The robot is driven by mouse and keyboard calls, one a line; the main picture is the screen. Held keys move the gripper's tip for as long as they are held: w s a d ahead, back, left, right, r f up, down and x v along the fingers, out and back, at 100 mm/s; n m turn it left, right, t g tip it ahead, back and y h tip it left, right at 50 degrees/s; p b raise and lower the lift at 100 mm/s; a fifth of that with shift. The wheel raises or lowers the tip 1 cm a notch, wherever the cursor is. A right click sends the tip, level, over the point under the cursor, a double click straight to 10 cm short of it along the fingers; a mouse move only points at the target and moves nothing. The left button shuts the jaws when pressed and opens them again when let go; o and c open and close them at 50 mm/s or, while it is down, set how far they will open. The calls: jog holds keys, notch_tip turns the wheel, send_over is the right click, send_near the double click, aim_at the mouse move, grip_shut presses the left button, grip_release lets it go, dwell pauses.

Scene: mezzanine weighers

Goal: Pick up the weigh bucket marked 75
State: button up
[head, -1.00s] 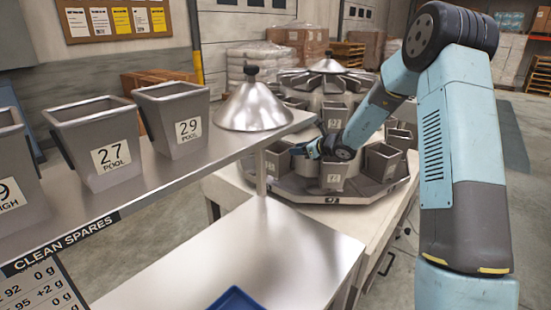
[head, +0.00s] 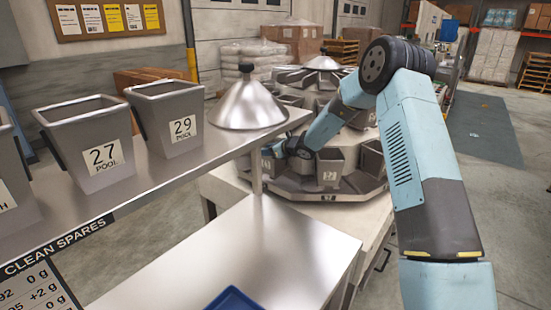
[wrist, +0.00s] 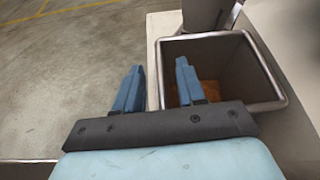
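Grey weigh buckets ring the weigher. One with a white label (head: 330,165) faces me in the head view, but its number is too small to read surely. Another bucket (head: 267,164) is beside my gripper (head: 279,149) at the weigher's left side. No number 75 is legible. An open-topped grey bucket (wrist: 255,75) is ahead and to the right. Its left wall appears between the fingers, the right finger over its mouth. I cannot tell the depth or any contact.
A steel shelf (head: 150,170) at left holds spare buckets marked 27 (head: 104,157) and 29 (head: 182,128), plus a steel cone (head: 248,105). A bare steel table (head: 280,245) with a blue tray (head: 234,299) lies below. Floor is clear at right.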

jog(key=shift+w+a+f, duration=0.15)
jog(key=shift+w+a, duration=0.1)
grip_shut()
dwell(1.4)
